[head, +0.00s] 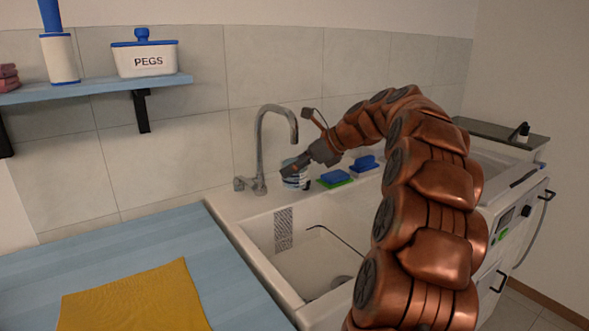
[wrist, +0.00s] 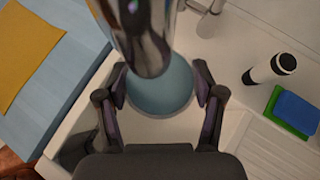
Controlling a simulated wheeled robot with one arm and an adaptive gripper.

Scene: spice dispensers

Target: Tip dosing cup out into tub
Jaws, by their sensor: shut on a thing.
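My gripper (head: 290,170) is beside the tap, over the back of the sink. In the wrist view my gripper (wrist: 160,92) has its two fingers on either side of a round teal thing (wrist: 160,98), which I take for the dosing cup. I cannot tell whether its open mouth faces the camera or what is inside. The tap's spout hides part of it. The white sink (head: 312,255) is the likely tub; its basin lies in front of and below my gripper. A white and bluish thing (head: 296,181) shows just under the fingers in the head view.
The chrome tap (head: 264,140) stands close by; its spout (wrist: 145,35) crosses the wrist view. A black and white bottle (wrist: 270,68) stands near a blue sponge (wrist: 298,111). A yellow cloth (head: 135,298) lies on the blue counter. A PEGS box (head: 146,60) is on the shelf.

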